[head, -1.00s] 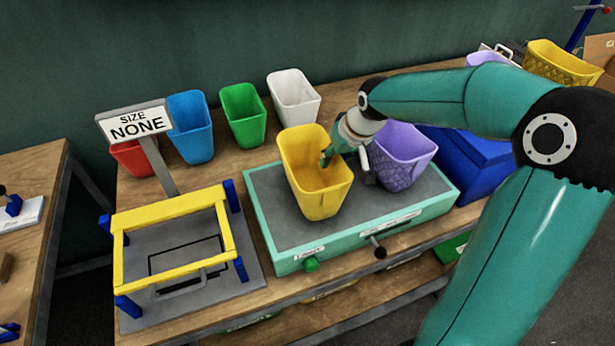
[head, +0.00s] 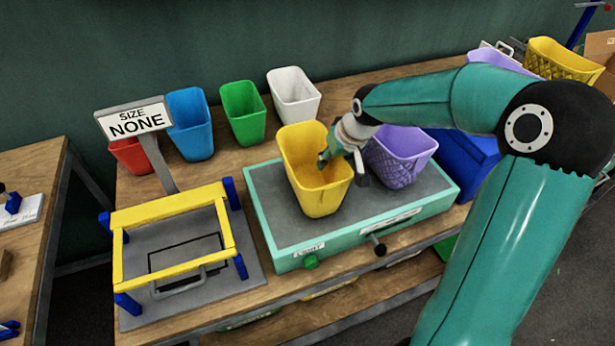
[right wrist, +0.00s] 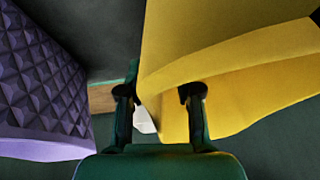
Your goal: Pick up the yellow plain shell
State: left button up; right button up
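The yellow plain shell (head: 316,190) is a smooth, open-topped tapered bin standing upright on the grey top of the teal-sided press (head: 265,215). My right gripper (head: 342,169) is at its right rim in the head view, with one finger over the opening and the other outside the right wall. In the right wrist view my right gripper (right wrist: 160,97) has its fingers apart, with the edge of the yellow shell (right wrist: 235,65) reaching between them. I cannot tell whether either finger touches the wall. My left gripper is not in view.
A purple quilted shell (head: 402,158) stands close right of my right gripper on the press. Red, blue (head: 190,125), green (head: 243,112) and white (head: 293,95) shells line the back. A yellow frame (head: 170,208) and a "SIZE NONE" sign (head: 137,120) are at left.

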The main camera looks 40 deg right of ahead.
jog(key=shift+c, duration=0.3)
grip_shut()
dwell(0.4)
